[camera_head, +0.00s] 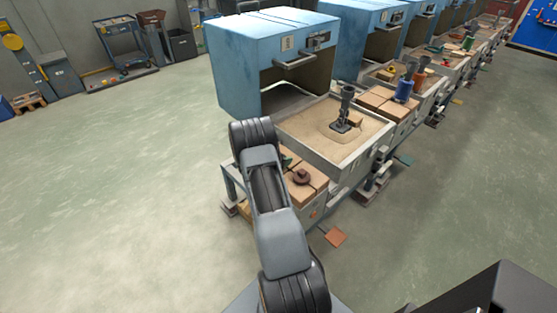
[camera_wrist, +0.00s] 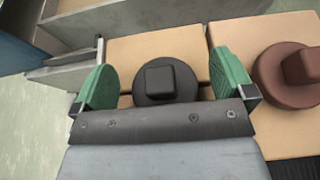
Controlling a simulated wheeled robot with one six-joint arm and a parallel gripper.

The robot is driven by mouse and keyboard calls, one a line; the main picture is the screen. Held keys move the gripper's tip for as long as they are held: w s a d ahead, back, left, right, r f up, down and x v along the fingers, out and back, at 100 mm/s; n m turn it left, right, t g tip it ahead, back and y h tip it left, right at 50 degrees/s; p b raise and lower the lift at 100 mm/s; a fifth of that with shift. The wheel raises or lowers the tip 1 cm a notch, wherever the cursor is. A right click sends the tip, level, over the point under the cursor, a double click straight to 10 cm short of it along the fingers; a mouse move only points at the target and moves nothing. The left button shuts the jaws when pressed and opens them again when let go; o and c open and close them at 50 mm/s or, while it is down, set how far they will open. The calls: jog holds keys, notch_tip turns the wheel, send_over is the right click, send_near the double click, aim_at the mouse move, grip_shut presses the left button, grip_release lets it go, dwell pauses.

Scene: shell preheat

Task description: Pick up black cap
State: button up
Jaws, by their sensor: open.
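The black cap (camera_wrist: 167,82) is a round dark disc with a square knob on top. It rests on tan bricks in the wrist view, with its lower edge hidden behind my gripper's dark body. My gripper (camera_wrist: 164,80) is open, with one green finger to the left of the cap and one to the right. Gaps show between the cap and both fingers. In the head view my arm hides the cap, and only a bit of a green finger shows beside the arm.
A brown cap (camera_wrist: 292,75) sits on the bricks (camera_wrist: 240,35) just right of my right finger; it also shows in the head view (camera_head: 301,177). A sand tray (camera_head: 290,127) holding a dark upright part (camera_head: 345,108) stands behind, before a blue oven (camera_head: 245,60). Open floor lies left.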

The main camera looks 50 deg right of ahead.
jog(key=c, duration=0.9)
jog(key=shift+r, duration=0.1)
jog(key=shift+c, duration=0.2)
